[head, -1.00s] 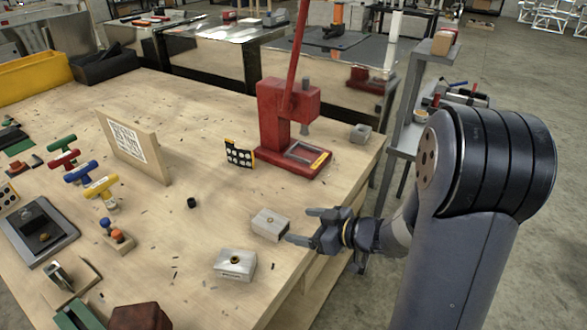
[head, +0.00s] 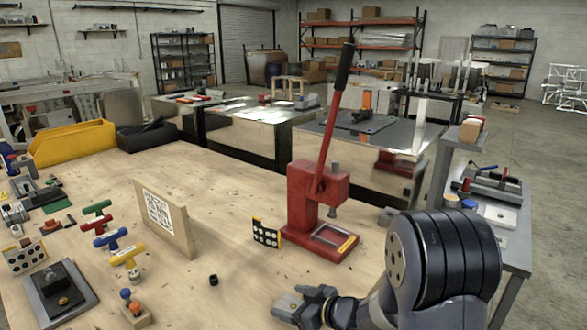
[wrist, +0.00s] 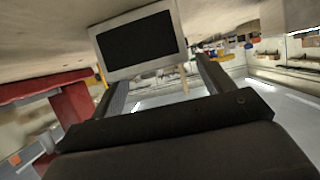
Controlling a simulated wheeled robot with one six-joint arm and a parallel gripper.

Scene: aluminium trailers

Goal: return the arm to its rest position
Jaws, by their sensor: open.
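My gripper (head: 287,301) is low at the bottom of the head view, over the right front part of the wooden workbench (head: 205,290). Its two fingers are apart. A light metal block shows in part beside the fingers there. In the wrist view my gripper (wrist: 162,72) has its fingers spread, with a grey block with a dark rectangular face (wrist: 140,42) just beyond them. I cannot tell whether the block touches a finger. My arm comes in from the right.
A red lever press (head: 312,205) stands behind my gripper. An upright wooden board with a printed code (head: 163,215), coloured T-handles (head: 110,238) and a small black cylinder (head: 213,280) are to the left. A grey side table (head: 510,250) is behind my arm at right.

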